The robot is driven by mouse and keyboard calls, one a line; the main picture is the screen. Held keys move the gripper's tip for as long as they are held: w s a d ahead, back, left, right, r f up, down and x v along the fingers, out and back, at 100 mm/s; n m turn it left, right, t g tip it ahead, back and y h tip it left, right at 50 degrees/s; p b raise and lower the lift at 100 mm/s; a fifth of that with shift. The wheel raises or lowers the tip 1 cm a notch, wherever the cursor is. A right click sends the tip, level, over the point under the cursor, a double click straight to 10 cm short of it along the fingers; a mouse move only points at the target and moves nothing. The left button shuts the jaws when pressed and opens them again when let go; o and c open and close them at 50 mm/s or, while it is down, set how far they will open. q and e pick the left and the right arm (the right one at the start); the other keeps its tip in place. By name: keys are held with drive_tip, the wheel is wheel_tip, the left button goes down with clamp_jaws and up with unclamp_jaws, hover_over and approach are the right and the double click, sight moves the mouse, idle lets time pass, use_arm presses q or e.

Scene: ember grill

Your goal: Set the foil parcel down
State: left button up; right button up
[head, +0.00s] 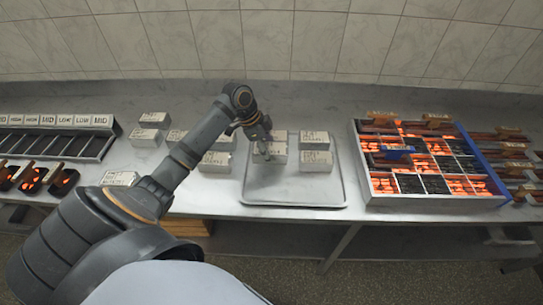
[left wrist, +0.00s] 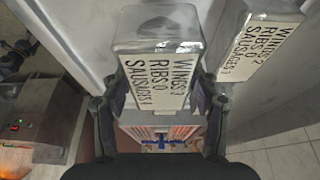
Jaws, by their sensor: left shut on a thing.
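My left gripper (head: 265,147) is over the left part of a shallow metal tray (head: 290,197). It is shut on a silver foil parcel (head: 275,158) with a white label. In the left wrist view the parcel (left wrist: 158,75) sits between the two fingers, and its label reads wings, ribs 0, sausages 4; the wings digit is unclear. Whether the parcel touches the tray I cannot tell. Two more foil parcels stand in the tray to its right, a rear one (head: 314,140) and a front one (head: 316,161). My right gripper is not in view.
More foil parcels (head: 215,162) stand left of the tray, partly behind my arm. A grill box with glowing cells (head: 425,201) stands right of the tray. A labelled rack (head: 50,145) is at the far left. The tray's front part is clear.

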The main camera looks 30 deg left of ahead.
use_arm(q)
drive_tip(key=shift+w+f, duration=0.5)
drive_tip(key=shift+f, duration=0.05)
wheel_tip(320, 180, down, 2)
drive_tip(key=shift+f+p, duration=0.2)
drive_tip(key=shift+p, duration=0.45)
drive_tip(key=shift+f, duration=0.4)
drive_tip(key=o, duration=1.4)
drive_tip(key=shift+f, duration=0.1)
